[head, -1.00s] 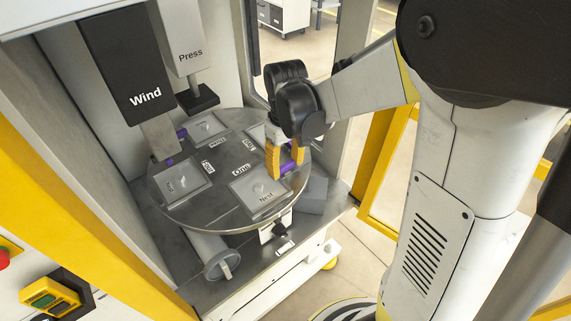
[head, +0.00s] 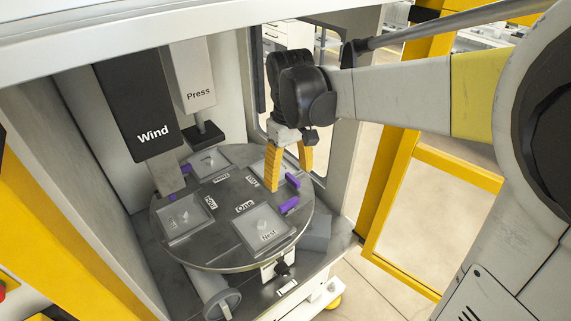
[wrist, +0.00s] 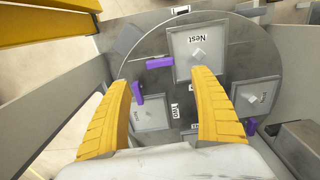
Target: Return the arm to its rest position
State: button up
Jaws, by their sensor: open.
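My gripper (head: 290,176) is open and empty, its two yellow fingers spread and pointing down over the right part of the round turntable (head: 222,250). In the wrist view the open gripper (wrist: 162,80) has nothing between its fingertips but the turntable (wrist: 205,103) below. Two purple pieces, one (head: 289,205) nearer the front and one (head: 293,181) behind it, are on the turntable's right side near the fingers. They also show in the wrist view, one (wrist: 160,62) beside the Nest plate (wrist: 197,55) and one (wrist: 137,93) near the left finger.
The black Wind unit (head: 140,105) and the Press unit (head: 194,80) hang over the turntable's left and back. A grey block (head: 316,235) lies right of the turntable. A pale frame post (head: 352,150) stands close to my arm's right side. Yellow fence bars (head: 392,180) stand farther right.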

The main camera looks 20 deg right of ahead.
jog(key=shift+r, duration=0.95)
jog(key=s+f+m+t+b, duration=0.2)
jog(key=s+t, duration=0.5)
jog(key=s, duration=0.5)
jog(key=shift+s+f+m, duration=0.3)
jog(key=shift+f+m, duration=0.1)
jog(key=shift+m, duration=0.5)
